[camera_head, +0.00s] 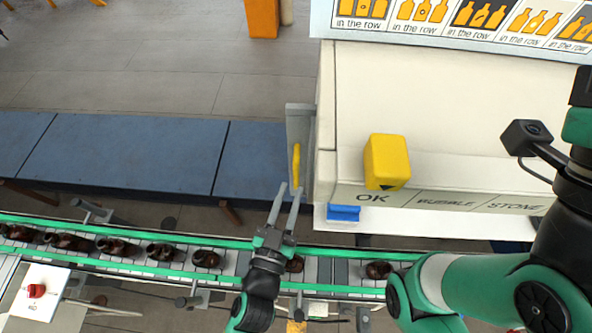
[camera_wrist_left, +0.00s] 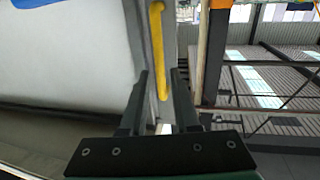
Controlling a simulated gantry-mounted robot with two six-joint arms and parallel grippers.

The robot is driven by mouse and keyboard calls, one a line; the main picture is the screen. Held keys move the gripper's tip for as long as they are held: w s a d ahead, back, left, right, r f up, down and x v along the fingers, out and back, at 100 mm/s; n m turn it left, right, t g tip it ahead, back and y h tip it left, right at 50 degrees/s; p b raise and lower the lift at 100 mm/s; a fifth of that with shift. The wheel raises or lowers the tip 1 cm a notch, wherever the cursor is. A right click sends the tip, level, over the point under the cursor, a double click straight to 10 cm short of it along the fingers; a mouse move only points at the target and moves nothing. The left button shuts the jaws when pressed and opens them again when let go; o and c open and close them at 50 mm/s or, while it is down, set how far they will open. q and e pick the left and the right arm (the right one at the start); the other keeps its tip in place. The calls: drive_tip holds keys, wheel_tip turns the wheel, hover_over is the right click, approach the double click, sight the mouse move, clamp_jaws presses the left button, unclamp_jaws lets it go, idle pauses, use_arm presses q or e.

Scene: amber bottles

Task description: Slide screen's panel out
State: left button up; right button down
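The screen's panel (camera_head: 300,114) is a narrow grey upright plate at the left side of the big white cabinet (camera_head: 460,95). A yellow bar handle (camera_head: 296,165) is fixed on it. My left gripper (camera_head: 291,187) is open, its fingertips at the lower end of the handle. In the left wrist view the yellow handle (camera_wrist_left: 157,45) runs down between the two spread fingers (camera_wrist_left: 160,76). I cannot tell whether either finger touches it. My right arm shows at the right, but its gripper is not in view.
A yellow block (camera_head: 386,161) sits on the cabinet's front above the "OK" label. A blue bench (camera_head: 120,150) stands to the left. A red button (camera_head: 36,290) is at lower left.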

sight(296, 177)
use_arm(q)
drive_tip(key=x, duration=0.5)
drive_tip(key=shift+w+d, duration=0.1)
drive_tip(key=shift+w, duration=0.2)
clamp_jaws()
idle(1.0)
